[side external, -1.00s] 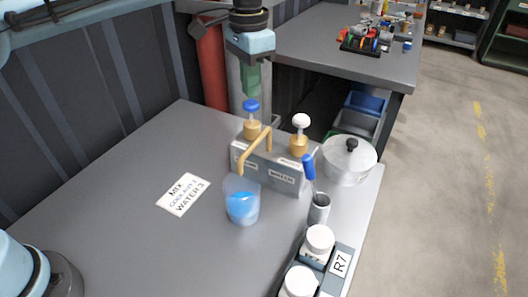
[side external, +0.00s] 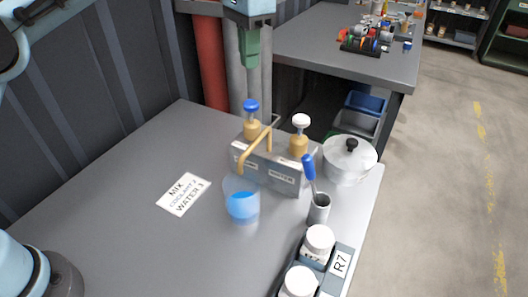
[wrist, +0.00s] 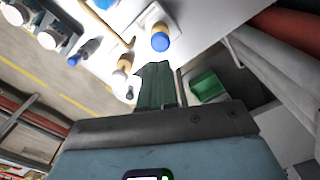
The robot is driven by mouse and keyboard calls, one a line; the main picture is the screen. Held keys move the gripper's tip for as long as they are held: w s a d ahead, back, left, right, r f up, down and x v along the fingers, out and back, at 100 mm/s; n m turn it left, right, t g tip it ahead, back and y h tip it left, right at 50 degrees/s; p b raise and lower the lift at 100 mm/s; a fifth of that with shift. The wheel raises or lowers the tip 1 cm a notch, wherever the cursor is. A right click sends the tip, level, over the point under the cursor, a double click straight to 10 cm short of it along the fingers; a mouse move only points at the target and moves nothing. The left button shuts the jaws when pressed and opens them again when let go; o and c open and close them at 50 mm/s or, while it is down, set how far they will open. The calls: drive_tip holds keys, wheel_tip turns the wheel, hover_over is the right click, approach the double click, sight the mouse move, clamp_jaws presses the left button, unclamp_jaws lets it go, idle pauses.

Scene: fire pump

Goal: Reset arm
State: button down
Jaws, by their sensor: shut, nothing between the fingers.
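My gripper (side external: 251,62) is shut and empty, with its green fingers pointing down. It hangs in the air above and behind the blue-topped pump. In the wrist view its green fingers (wrist: 155,84) are together with nothing between them. The grey dispenser (side external: 270,163) carries a blue-topped pump (side external: 251,106), a white-topped pump (side external: 300,121) and a tan spout. The blue pump top also shows in the wrist view (wrist: 160,42). A clear beaker (side external: 241,203) with blue liquid stands in front of the dispenser.
A silver lidded pot (side external: 349,160) stands right of the dispenser. A blue-handled tool sits in a grey cup (side external: 319,209). White-lidded jars (side external: 319,240) stand in a rack at the front. A mix sign (side external: 183,194) lies left. A red cylinder (side external: 210,62) and grey pipes stand behind.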

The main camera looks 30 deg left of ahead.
drive_tip(key=s+a+n+t, duration=0.3)
drive_tip(key=s+a+t, duration=0.1)
drive_tip(key=s+a, duration=0.45)
drive_tip(key=s+a+f+n+t, duration=0.3)
drive_tip(key=s+a+f, duration=0.4)
drive_tip(key=s+f, duration=0.3)
drive_tip(key=shift+f, duration=0.75)
